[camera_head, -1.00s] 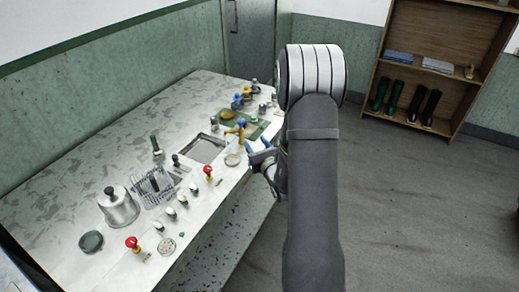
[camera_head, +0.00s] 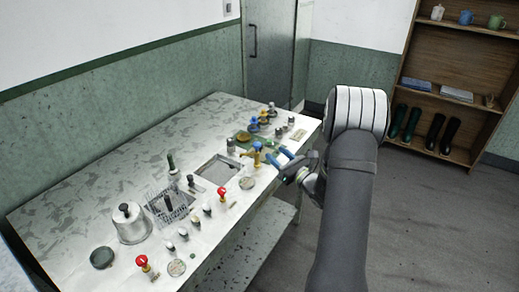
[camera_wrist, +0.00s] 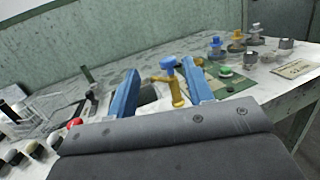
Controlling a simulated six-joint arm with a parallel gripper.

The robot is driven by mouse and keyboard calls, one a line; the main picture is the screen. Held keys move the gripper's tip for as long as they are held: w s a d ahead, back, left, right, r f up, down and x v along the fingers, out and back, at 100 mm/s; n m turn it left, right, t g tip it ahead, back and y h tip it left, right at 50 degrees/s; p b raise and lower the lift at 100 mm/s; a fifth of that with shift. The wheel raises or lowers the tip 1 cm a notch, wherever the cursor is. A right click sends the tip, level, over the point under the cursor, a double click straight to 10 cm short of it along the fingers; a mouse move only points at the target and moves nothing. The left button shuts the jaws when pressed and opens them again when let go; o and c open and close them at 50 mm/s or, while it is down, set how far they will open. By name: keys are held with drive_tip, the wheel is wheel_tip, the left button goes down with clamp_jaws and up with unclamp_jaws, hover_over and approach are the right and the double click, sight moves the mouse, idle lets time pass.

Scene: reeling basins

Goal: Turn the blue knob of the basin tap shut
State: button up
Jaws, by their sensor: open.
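The basin tap is a brass-coloured fitting (camera_head: 257,159) with a blue knob (camera_head: 257,146) on top, at the table's right front beside the sunken grey basin (camera_head: 220,171). In the wrist view the blue knob (camera_wrist: 168,62) and the brass body (camera_wrist: 176,91) stand upright, showing between my two blue fingers. My gripper (camera_head: 280,157) is open and empty, just right of the tap in the head view. The knob appears apart from both fingers; the exact distance is hard to tell.
Blue- and yellow-topped bottles (camera_wrist: 236,43) stand behind the tap. Floor right of the table is open.

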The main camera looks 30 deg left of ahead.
sight(260, 145)
drive_tip(key=w+d+f+n+g+h, duration=0.1)
drive_tip(key=w+d+f+n+g, duration=0.1)
drive_tip(key=w+d+n+g, duration=0.5)
drive_tip(key=s+a, duration=0.1)
drive_tip(key=a, duration=0.5)
drive_tip(key=s+a+m+g, duration=0.1)
drive_tip(key=a, duration=0.5)
drive_tip(key=a+m, duration=0.1)
drive_tip(key=a, duration=0.5)
drive_tip(key=shift+s+a+f, duration=0.15)
drive_tip(key=shift+s+a, duration=0.15)
drive_tip(key=shift+s, duration=0.1)
drive_tip(key=shift+c, duration=0.5)
drive_tip(key=c, duration=0.8)
